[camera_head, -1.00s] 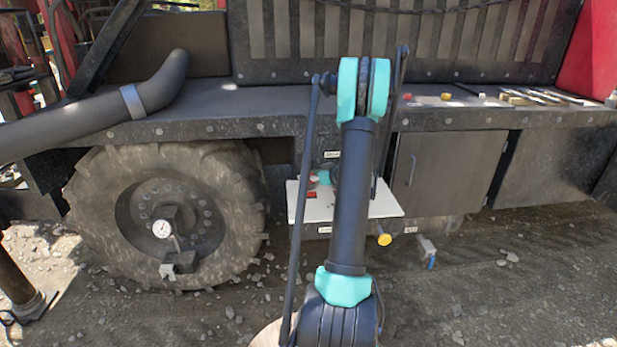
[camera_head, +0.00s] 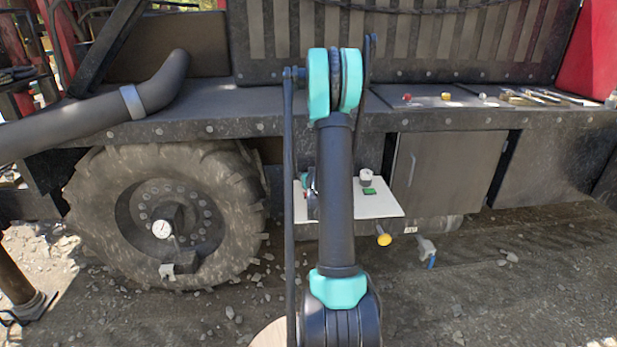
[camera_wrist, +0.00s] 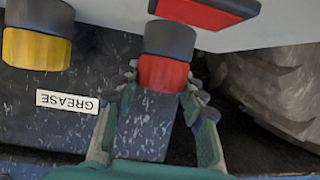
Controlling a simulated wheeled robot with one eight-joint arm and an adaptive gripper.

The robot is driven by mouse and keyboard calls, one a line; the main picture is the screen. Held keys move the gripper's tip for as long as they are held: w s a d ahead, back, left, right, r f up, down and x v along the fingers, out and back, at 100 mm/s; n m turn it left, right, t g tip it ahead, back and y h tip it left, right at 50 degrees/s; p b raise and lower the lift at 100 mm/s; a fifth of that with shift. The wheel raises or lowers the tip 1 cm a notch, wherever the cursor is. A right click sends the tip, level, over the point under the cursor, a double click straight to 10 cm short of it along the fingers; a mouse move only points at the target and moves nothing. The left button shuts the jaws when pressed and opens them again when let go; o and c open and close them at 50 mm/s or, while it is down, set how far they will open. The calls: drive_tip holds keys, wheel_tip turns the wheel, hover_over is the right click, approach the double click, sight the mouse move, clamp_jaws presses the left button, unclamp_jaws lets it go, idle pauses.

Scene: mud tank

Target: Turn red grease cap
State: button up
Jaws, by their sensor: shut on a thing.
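The red grease cap (camera_wrist: 162,74) sits under a dark grey collar (camera_wrist: 169,39) in the wrist view. My gripper (camera_wrist: 163,86) has its fingers on both sides of the red cap and is shut on it. An upside-down GREASE label (camera_wrist: 67,101) is on the dark speckled surface to the left. A yellow cap (camera_wrist: 36,48) with a dark collar is further left; a yellow cap also shows in the head view (camera_head: 384,239). In the head view my arm hides the red cap and most of my gripper.
A white panel (camera_head: 378,206) carries a pale knob (camera_head: 366,176) and a green block (camera_head: 370,191). A red block (camera_wrist: 205,10) is close above the cap in the wrist view. A large wheel (camera_head: 232,205) is to the left. Small items and tools (camera_head: 540,97) lie on the ledge.

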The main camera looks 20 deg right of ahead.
drive_tip(key=shift+a+m+g+h, duration=0.1)
drive_tip(key=shift+m+g+h, duration=0.5)
drive_tip(key=shift+m+h, duration=0.65)
drive_tip(key=shift+m+g+h, duration=0.6)
drive_tip(key=shift+m+h, duration=0.55)
drive_tip(key=shift+h, duration=0.2)
drive_tip(key=m+g+h, duration=0.3)
drive_tip(key=m+g, duration=0.1)
drive_tip(key=shift+w+m+h, duration=0.1)
drive_tip(key=shift+m+h, duration=0.3)
drive_tip(key=m+g, duration=0.2)
drive_tip(key=g, duration=0.1)
drive_tip(key=m+g+h, duration=0.1)
drive_tip(key=m+g, duration=0.2)
drive_tip(key=shift+f+m+g+h, duration=0.1)
drive_tip(key=shift+m+g+h, duration=0.2)
drive_tip(key=shift+m+g+y, duration=0.4)
drive_tip(key=shift+m+g, duration=1.8)
drive_tip(key=shift+g, duration=0.3)
drive_tip(key=o, duration=1.2)
drive_tip(key=shift+c, duration=0.2)
